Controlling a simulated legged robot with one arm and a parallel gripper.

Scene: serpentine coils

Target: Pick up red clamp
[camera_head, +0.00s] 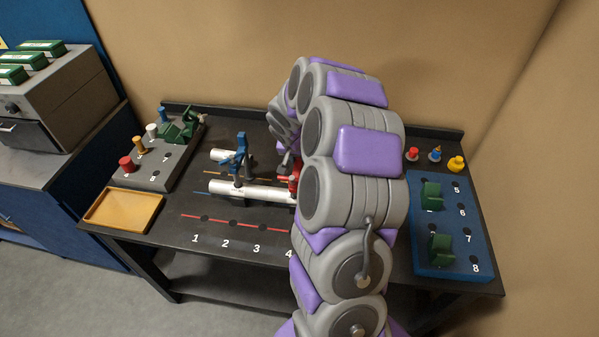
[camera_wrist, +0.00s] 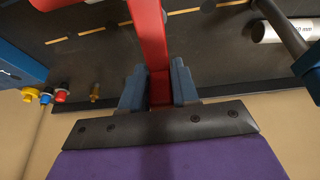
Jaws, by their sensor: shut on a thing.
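The red clamp (camera_head: 294,180) shows as a small red part beside my arm in the head view, near the right end of the white pipe's visible length. In the wrist view the red clamp (camera_wrist: 150,35) runs up from between the two blue-grey fingers. My gripper (camera_wrist: 158,88) is shut on it, with one finger on each side. In the head view my arm hides most of the clamp and the gripper. I cannot tell whether the clamp touches the table or the pipe.
A white pipe (camera_head: 255,191) with a blue clamp (camera_head: 240,160) lies on the dark table (camera_head: 225,255). A grey board (camera_head: 152,180) and orange tray (camera_head: 124,212) are at left. A blue board (camera_head: 450,210) with green pieces is at right, with several coloured knobs behind it.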

